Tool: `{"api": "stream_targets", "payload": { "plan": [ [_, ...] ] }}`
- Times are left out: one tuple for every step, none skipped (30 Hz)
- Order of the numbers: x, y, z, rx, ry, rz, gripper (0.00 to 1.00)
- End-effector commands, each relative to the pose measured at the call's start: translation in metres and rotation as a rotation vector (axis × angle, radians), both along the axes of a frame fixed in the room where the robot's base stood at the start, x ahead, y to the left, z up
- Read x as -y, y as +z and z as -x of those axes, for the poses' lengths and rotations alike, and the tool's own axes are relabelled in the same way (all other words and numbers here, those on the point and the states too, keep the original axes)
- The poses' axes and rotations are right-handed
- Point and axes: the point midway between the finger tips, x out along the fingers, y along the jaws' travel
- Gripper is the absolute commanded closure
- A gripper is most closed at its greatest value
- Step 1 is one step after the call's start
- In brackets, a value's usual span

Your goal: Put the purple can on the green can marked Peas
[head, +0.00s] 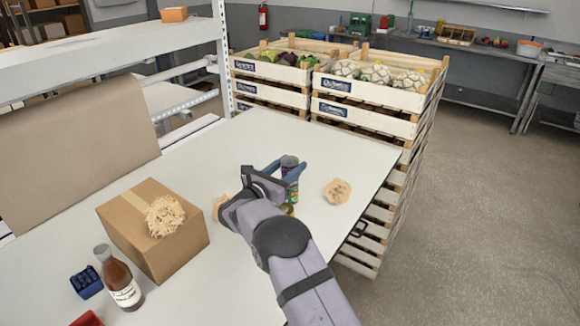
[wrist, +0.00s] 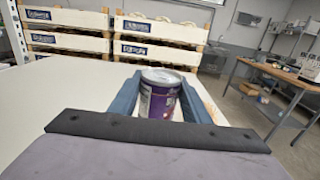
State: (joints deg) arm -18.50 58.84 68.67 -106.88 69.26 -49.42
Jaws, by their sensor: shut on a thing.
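The purple can (head: 289,162) is upright between the blue fingers of my gripper (head: 283,170). In the wrist view the purple can (wrist: 160,97) shows its silver lid and printed label, with a finger of my gripper (wrist: 158,92) on each side. A green can (head: 293,190) shows just below the purple can in the head view, partly hidden by my gripper. Its marking cannot be read. I cannot tell whether the two cans touch. A small gold-coloured piece (head: 288,209) shows lower down, mostly hidden by my arm.
The white table (head: 345,150) has free room right and behind. A round tan piece (head: 337,191) lies right of the cans; another is partly hidden at left. A cardboard box (head: 150,235), a brown bottle (head: 119,280) and a blue holder (head: 86,282) stand left. Crates (head: 370,105) stand behind.

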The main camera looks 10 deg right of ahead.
Motion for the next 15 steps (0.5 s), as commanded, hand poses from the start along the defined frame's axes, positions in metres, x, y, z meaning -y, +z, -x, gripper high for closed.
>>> {"api": "stream_targets", "payload": {
  "plan": [
    [0.0000, -0.0033, -0.0001, -0.001, 0.000, 0.002, 0.83],
    [-0.0001, -0.0053, -0.0001, 0.001, 0.000, 0.001, 0.83],
    [-0.0001, -0.0071, -0.0001, 0.002, 0.000, 0.001, 0.83],
    [-0.0001, -0.0078, -0.0001, 0.003, 0.000, 0.000, 0.83],
    [-0.0001, -0.0082, -0.0001, 0.003, 0.001, 0.000, 0.83],
    [-0.0001, -0.0082, -0.0001, 0.004, 0.001, -0.001, 0.83],
    [-0.0001, -0.0082, -0.0001, 0.004, 0.001, -0.001, 0.83],
    [-0.0001, -0.0083, -0.0001, 0.003, 0.001, 0.000, 0.83],
    [-0.0001, -0.0083, -0.0001, 0.003, 0.001, 0.000, 0.83],
    [-0.0001, -0.0083, -0.0001, 0.003, 0.001, 0.000, 0.83],
    [-0.0001, -0.0086, -0.0001, 0.003, 0.001, 0.000, 0.83],
    [-0.0001, -0.0095, -0.0001, 0.003, 0.001, 0.000, 0.83],
    [-0.0001, -0.0105, -0.0001, 0.003, 0.000, 0.000, 0.83],
    [-0.0001, -0.0114, -0.0001, 0.003, 0.000, 0.000, 0.83],
    [-0.0001, -0.0126, -0.0001, 0.003, 0.000, 0.000, 0.83]
  ]
}}
